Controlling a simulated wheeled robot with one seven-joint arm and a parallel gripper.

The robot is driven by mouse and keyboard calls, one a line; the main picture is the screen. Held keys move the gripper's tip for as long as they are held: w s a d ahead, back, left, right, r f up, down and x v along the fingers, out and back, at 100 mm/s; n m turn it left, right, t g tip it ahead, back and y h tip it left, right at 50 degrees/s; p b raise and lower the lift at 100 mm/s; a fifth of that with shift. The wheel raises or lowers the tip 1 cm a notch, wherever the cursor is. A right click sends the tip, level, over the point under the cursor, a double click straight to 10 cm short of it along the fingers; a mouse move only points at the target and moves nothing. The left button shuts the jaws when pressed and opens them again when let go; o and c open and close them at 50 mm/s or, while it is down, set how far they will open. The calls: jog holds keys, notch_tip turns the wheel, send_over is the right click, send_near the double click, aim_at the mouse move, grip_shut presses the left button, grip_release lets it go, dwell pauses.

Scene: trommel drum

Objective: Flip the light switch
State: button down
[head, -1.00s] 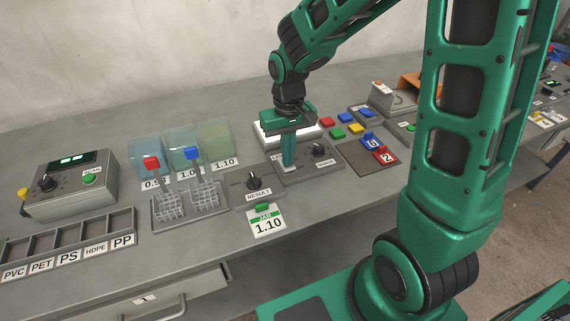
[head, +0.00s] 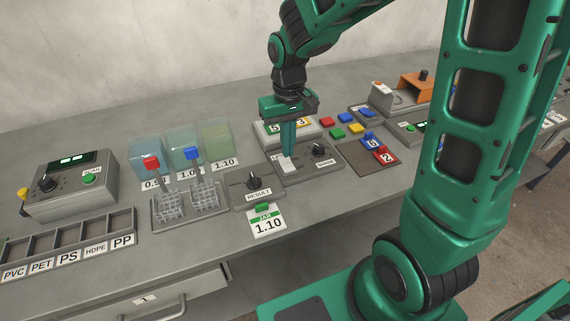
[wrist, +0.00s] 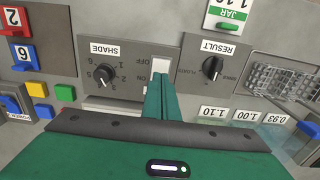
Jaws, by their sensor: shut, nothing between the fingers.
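The light switch (head: 286,164) is a white rocker on a grey panel, left of a black SHADE knob.
The SHADE knob (head: 319,149) and RESULT knob (head: 253,181) flank the switch. A light box (head: 265,138) with number cards stands behind it. Coloured blocks (head: 356,128) lie to the right. Wire baskets (head: 205,194) and clear jars are to the left.

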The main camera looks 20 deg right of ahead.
aim_at(288, 166)
jog(key=shift+r, duration=1.6)
jog(key=shift+s, duration=0.1)
jog(key=s+d+r+m, duration=0.3)
jog(key=s+d+r, duration=0.1)
jog(key=s+d, duration=0.7)
jog(key=s+d+m, duration=0.3)
jog(key=s+d, duration=0.3)
jog(key=s, duration=0.6)
jog(key=shift+s+d+f, duration=0.15)
jog(key=shift+d+f, duration=0.05)
jog(key=shift+d, duration=0.1)
